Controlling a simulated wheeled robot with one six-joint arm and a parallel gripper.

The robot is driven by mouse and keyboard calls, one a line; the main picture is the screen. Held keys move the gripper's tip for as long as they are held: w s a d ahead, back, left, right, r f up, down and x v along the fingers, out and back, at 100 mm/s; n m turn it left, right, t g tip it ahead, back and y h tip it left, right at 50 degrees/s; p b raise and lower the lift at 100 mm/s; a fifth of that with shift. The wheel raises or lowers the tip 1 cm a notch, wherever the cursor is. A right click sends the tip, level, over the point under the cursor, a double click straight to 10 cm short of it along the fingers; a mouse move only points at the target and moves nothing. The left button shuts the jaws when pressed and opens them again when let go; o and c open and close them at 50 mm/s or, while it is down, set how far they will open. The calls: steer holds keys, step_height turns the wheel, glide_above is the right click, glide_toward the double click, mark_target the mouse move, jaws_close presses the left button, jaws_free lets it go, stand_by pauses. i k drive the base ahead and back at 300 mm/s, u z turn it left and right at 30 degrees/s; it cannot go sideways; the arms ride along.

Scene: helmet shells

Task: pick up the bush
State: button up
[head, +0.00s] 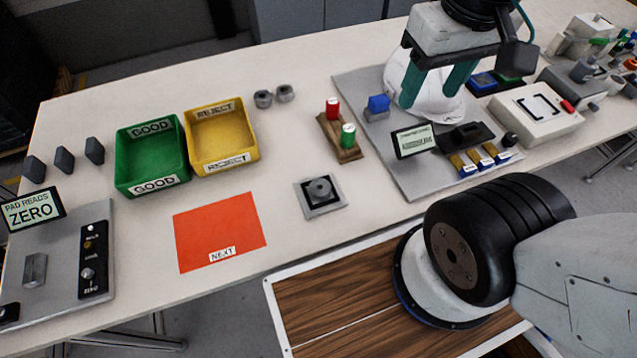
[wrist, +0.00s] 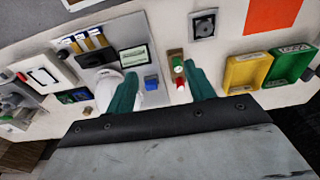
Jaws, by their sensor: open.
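Nothing is labelled as the bush, and I cannot tell for sure which part it is. A round grey part (head: 320,189) with a raised centre sits on a dark square plate at the middle of the table; it also shows in the wrist view (wrist: 204,24). Two small grey cylindrical parts (head: 263,99) stand behind the yellow tray. My gripper (head: 431,97) has its teal fingers apart above the right-hand grey board, in front of a white helmet shell (head: 438,105). In the wrist view my gripper (wrist: 161,70) is open with nothing held.
A green GOOD tray (head: 120,170) and yellow REJECT tray (head: 256,143) stand at left, with an orange mat (head: 218,232) in front. A wooden stand with red and green caps (head: 346,151) and a blue block (head: 379,103) are near the gripper. A small display (head: 413,140) stands upright.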

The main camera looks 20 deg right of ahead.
mark_target(320, 188)
steer(key=k, duration=1)
steer(key=z, duration=1)
steer(key=i, duration=0.65)
steer(key=u, duration=1.05)
